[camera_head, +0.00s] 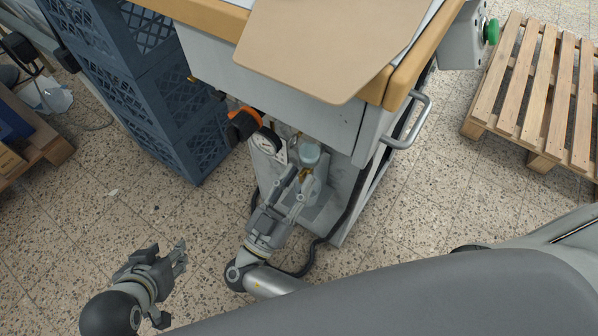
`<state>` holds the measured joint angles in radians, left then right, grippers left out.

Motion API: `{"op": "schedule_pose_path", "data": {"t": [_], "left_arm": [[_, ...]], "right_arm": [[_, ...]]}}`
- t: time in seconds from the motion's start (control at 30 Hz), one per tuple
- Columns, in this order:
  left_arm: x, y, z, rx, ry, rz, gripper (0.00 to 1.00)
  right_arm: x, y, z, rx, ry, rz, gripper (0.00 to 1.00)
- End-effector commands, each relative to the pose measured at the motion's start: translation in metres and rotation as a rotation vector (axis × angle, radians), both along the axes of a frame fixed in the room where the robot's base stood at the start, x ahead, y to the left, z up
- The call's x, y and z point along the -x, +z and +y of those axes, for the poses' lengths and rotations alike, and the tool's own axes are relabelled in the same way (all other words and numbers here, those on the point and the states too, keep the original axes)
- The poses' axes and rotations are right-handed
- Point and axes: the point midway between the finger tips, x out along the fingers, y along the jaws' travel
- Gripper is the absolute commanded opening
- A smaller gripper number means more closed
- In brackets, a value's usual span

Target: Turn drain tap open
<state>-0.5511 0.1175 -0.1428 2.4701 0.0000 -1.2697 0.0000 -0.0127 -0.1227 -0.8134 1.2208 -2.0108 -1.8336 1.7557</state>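The drain tap is a small brass-coloured part (304,173) under the clear bowl (309,153) of an air unit below the machine's table. My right gripper (298,180) reaches up to it from below, with its fingertips at the brass part. The fingers hide much of the tap, so I cannot tell whether they touch it or which way its handle lies. My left gripper (180,258) is over the floor at the lower left, away from the tap, with nothing visible in it. Its finger gap does not show clearly.
Blue crates (180,110) stand left, and a pallet (545,90) lies right. A black hose (318,246) runs beside my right arm.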

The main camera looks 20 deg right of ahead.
Motion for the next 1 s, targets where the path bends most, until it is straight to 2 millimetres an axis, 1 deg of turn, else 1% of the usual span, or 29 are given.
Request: {"op": "schedule_pose_path", "data": {"t": [0.33,0.57,0.83,1.0], "left_arm": [[0.0031,-0.0016,0.0011,-0.004,0.001,0.016,0.4],[0.0029,-0.0014,0.001,-0.004,0.001,0.015,0.4],[0.0034,-0.0011,0.001,-0.004,0.001,0.018,0.4],[0.0072,-0.0022,0.0019,-0.007,0.002,0.039,0.4]], "right_arm": [[0.0008,0.0002,0.0005,0.0,0.0,0.0,0.29],[0.0007,0.0002,0.0004,0.0,0.0,0.0,0.0],[0.0008,0.0004,0.0002,0.011,-0.001,0.013,0.0],[0.0003,0.001,0.0004,0.048,0.001,0.06,0.0]]}}
